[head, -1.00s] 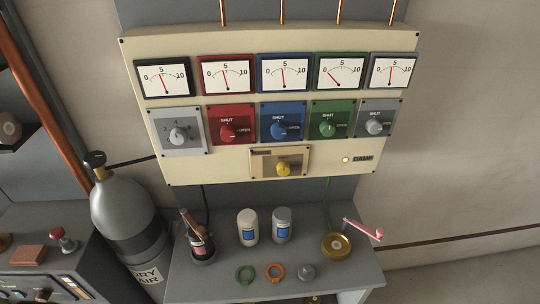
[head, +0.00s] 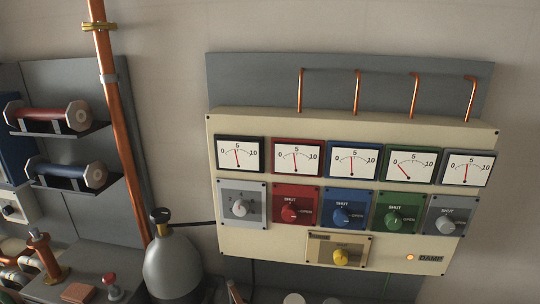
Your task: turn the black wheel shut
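A black wheel (head: 159,215) sits on top of the grey gas cylinder (head: 172,268), left of the cream panel. It is small in the head view, and I cannot tell whether it is open or shut. A dark hose (head: 192,223) runs from the cylinder's neck to the panel. The cylinder's lower part is cut off by the picture's bottom edge. Neither of my grippers is in view.
A copper pipe (head: 119,130) rises behind the cylinder. A grey bench with a red button (head: 110,280) stands at left.

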